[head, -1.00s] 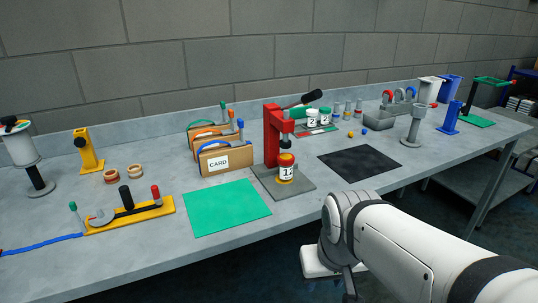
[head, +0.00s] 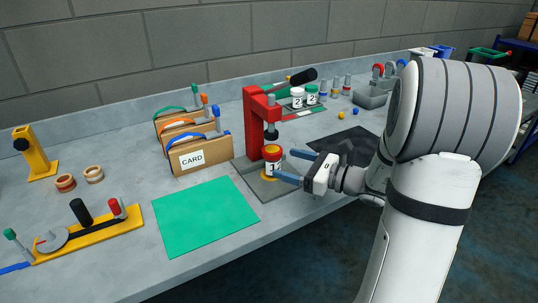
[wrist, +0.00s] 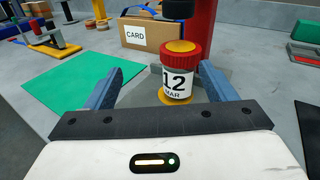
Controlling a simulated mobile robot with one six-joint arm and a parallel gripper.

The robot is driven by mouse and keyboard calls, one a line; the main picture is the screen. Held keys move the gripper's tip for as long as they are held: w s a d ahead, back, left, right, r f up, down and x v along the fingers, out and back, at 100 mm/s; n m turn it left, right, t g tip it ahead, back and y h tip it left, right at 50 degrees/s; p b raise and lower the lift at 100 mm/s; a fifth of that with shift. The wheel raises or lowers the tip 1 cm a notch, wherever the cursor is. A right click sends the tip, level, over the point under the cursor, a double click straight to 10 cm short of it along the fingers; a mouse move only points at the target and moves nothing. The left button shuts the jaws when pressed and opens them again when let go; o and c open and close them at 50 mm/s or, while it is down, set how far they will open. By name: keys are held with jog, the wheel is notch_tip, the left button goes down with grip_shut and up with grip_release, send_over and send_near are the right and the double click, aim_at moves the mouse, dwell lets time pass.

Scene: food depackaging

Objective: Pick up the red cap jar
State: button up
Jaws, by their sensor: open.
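The red cap jar (head: 272,158) stands upright on the yellow disc of the red press (head: 250,122), under its black ram. In the wrist view the jar (wrist: 177,72) has a red ribbed cap with a yellow top and a white label reading "12 MAR". My gripper (head: 292,166) is open, with blue fingers pointing toward the jar from the right. In the wrist view the jar shows between and beyond the open fingers (wrist: 160,85), nearer the right one. I cannot tell whether either finger reaches beside it.
A green mat (head: 205,215) lies left of the press, with card boxes (head: 193,155) behind it. White jars with green caps (head: 311,94) stand behind the press. A black mat (head: 345,142) lies to the right, partly behind my arm.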

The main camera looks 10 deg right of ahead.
aim_at(272, 149)
jog(key=shift+w+d+m+t, duration=0.35)
jog(key=shift+w, duration=0.2)
jog(key=shift+w+d+m+t, duration=0.3)
jog(key=shift+w+m+t, duration=0.05)
jog(key=shift+w, duration=0.2)
jog(key=p+x, duration=0.1)
jog(key=x, duration=0.6)
jog(key=shift+a+r, duration=0.1)
jog(key=shift+r, duration=0.05)
jog(key=c, duration=1.2)
jog(key=shift+r, duration=0.1)
